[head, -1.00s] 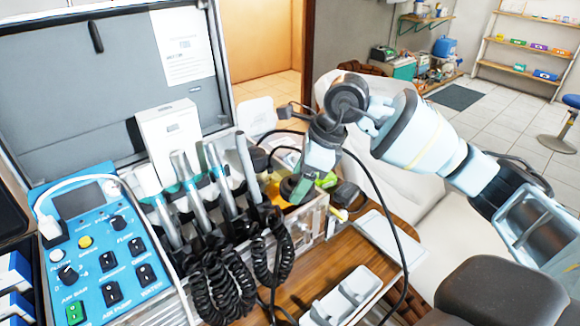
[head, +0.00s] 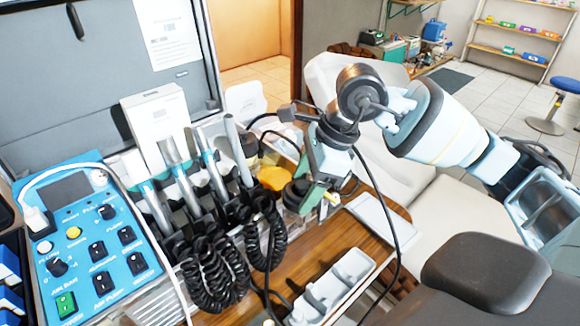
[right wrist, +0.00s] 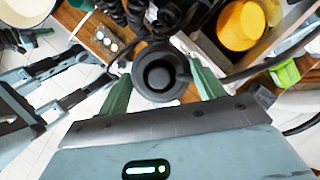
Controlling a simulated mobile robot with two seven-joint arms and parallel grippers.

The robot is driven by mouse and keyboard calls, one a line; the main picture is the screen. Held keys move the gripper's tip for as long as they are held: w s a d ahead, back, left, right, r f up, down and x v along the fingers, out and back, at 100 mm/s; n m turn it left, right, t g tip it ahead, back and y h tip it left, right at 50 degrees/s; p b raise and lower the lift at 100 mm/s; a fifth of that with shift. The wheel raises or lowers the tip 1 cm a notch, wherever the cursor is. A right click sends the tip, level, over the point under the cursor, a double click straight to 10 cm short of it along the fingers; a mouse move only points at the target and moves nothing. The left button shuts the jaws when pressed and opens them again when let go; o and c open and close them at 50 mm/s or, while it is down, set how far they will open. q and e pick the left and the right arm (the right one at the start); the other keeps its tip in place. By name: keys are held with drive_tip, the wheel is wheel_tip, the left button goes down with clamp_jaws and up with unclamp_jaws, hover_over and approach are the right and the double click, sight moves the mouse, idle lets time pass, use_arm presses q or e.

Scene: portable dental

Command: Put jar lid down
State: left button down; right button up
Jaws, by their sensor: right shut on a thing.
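My right gripper (head: 308,192) is over the wooden worktop beside the case, fingers pointing down. In the right wrist view its green fingers (right wrist: 162,90) are closed on a dark round jar lid (right wrist: 160,76) with a recessed middle. In the head view the lid (head: 297,196) shows only as a dark shape at the fingertips. I cannot tell whether it touches anything below. A yellow-orange round thing (right wrist: 240,24), possibly in the jar, sits in a compartment near the lid.
Handpieces (head: 205,165) with coiled black cords (head: 215,270) stand left of the gripper. A black cable loops past the gripper. A white tray (head: 335,287) lies on the wooden worktop (head: 295,262). A blue control panel (head: 95,240) is at the left.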

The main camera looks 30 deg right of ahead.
sight(291, 197)
drive_tip(key=n, duration=0.1)
drive_tip(key=a+f+n+g, duration=0.1)
drive_tip(key=n, duration=0.1)
drive_tip(key=f+n+g, duration=0.1)
drive_tip(key=n, duration=0.1)
drive_tip(key=shift+w+a+y, duration=0.15)
drive_tip(key=shift+a+y, duration=0.15)
drive_tip(key=shift+a, duration=0.05)
drive_tip(key=n, duration=0.2)
drive_tip(key=a+f+n+g, duration=0.1)
drive_tip(key=n, duration=0.1)
drive_tip(key=n+g, duration=0.1)
drive_tip(key=n, duration=0.1)
drive_tip(key=shift+a+f, duration=0.2)
drive_tip(key=shift+a, duration=0.15)
drive_tip(key=a+n+g+h, duration=0.1)
drive_tip(key=n, duration=0.3)
drive_tip(key=f+n+g+h, duration=0.1)
drive_tip(key=n+h, duration=0.1)
drive_tip(key=n, duration=0.2)
drive_tip(key=a+n+h, duration=0.1)
drive_tip(key=n, duration=0.3)
drive_tip(key=shift+s+a+f+n+g+h, duration=0.2)
drive_tip(key=shift+a+f+n+g+h, duration=0.1)
drive_tip(key=shift+g, duration=0.1)
